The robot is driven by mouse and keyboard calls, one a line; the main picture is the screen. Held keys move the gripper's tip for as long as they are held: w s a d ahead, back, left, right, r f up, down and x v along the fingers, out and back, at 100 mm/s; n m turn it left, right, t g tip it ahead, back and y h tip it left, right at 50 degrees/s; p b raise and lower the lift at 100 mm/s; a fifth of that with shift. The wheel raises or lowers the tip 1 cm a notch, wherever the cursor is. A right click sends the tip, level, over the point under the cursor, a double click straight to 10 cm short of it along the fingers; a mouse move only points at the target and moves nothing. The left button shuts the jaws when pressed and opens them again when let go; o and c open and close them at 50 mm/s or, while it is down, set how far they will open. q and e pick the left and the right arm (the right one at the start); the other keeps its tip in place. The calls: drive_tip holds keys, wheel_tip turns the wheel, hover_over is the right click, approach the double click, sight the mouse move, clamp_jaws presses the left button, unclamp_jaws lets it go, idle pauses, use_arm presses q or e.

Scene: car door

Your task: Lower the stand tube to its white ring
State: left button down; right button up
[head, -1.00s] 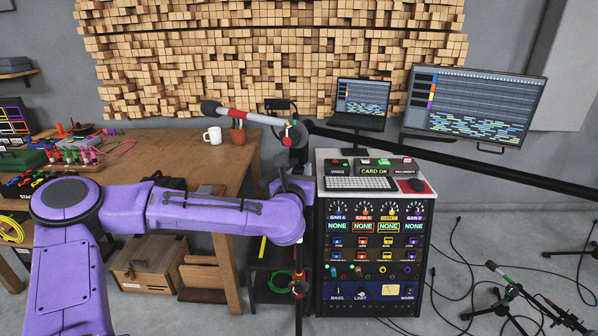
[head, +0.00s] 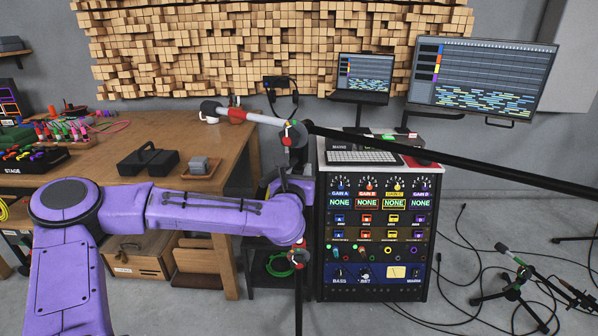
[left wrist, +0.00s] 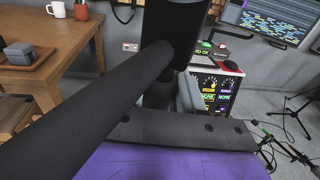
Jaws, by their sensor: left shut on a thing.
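My left gripper (head: 289,186) is shut on the tube, below the upper clutch (head: 294,134). One grey finger (left wrist: 187,94) shows beside the tube in the left wrist view; the other is hidden. I cannot make out the white ring on the tube. My right gripper is not in view.
A long boom (head: 400,152) extends right from the upper clutch, above the equipment rack (head: 378,235). A microphone (head: 211,108) hangs over the wooden desk (head: 110,135) at left. Cables and a small stand (head: 510,285) lie on the floor at right.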

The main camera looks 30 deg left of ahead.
use_arm(q)
drive_tip(key=shift+f, duration=0.8)
drive_tip(key=shift+r, duration=0.25)
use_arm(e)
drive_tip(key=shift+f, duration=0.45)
use_arm(q)
drive_tip(key=c, duration=0.8)
unclamp_jaws()
drive_tip(key=shift+r, duration=0.1)
drive_tip(key=b+v, duration=0.1)
drive_tip(key=v, duration=0.9)
drive_tip(key=shift+s, duration=0.3)
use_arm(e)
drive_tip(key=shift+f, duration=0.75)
use_arm(q)
drive_tip(key=shift+d, duration=0.1)
